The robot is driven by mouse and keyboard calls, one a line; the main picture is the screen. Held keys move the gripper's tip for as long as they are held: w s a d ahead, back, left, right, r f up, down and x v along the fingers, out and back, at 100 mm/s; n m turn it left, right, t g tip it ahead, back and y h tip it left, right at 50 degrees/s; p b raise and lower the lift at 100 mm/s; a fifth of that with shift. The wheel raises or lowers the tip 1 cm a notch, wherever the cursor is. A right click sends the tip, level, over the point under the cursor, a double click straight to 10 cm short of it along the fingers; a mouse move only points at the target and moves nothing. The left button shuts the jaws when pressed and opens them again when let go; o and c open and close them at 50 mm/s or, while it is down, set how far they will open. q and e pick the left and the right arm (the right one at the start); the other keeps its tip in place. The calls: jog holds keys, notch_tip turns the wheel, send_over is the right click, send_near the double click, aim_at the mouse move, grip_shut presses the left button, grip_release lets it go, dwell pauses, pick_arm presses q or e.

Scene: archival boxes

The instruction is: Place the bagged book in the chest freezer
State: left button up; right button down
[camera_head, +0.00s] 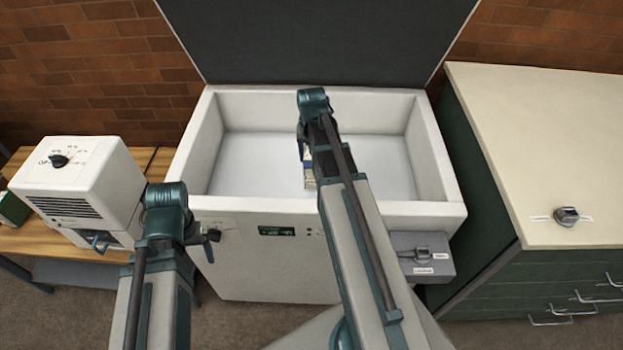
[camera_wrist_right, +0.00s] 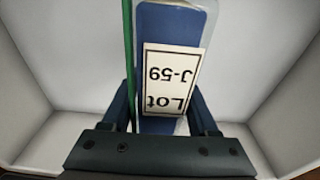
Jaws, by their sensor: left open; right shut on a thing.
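The chest freezer (camera_head: 433,170) stands with its lid (camera_head: 310,40) raised, and its white interior shows no other items. My right arm reaches over it. My right gripper (camera_wrist_right: 165,115) is shut on the bagged book (camera_wrist_right: 175,30), a blue book in a clear bag with a white label reading "Lot J-59", upside down in the right wrist view. A small part of the book (camera_head: 309,172) shows in the head view beside my arm, which hides most of it. I cannot tell whether it touches the freezer floor. My left gripper (camera_head: 200,238) is open and empty in front of the freezer's left front.
A white machine with a dial (camera_head: 80,185) stands on a wooden table (camera_head: 45,240) at left. A green cabinet with a pale top (camera_head: 550,150) and drawers is at right. A grey latch box (camera_head: 420,255) sticks out from the freezer's right front.

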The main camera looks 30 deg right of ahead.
jog(key=shift+f+b, duration=4.9)
jog(key=shift+f, duration=0.05)
jog(key=shift+f, duration=0.2)
jog(key=shift+c, duration=0.8)
grip_release()
jog(key=shift+r, duration=0.2)
jog(key=r+p, duration=0.4)
jog(key=s+r+p, duration=0.1)
jog(key=r+p, duration=0.7)
jog(key=shift+s+a, duration=0.15)
jog(key=shift+a, duration=0.25)
jog(key=shift+f, duration=0.1)
jog(key=f+b, duration=0.4)
jog(key=w+f+b, duration=0.1)
jog(key=f+b, duration=0.7)
jog(key=shift+w+d, duration=0.15)
jog(key=shift+d, duration=0.25)
jog(key=shift+r, duration=0.2)
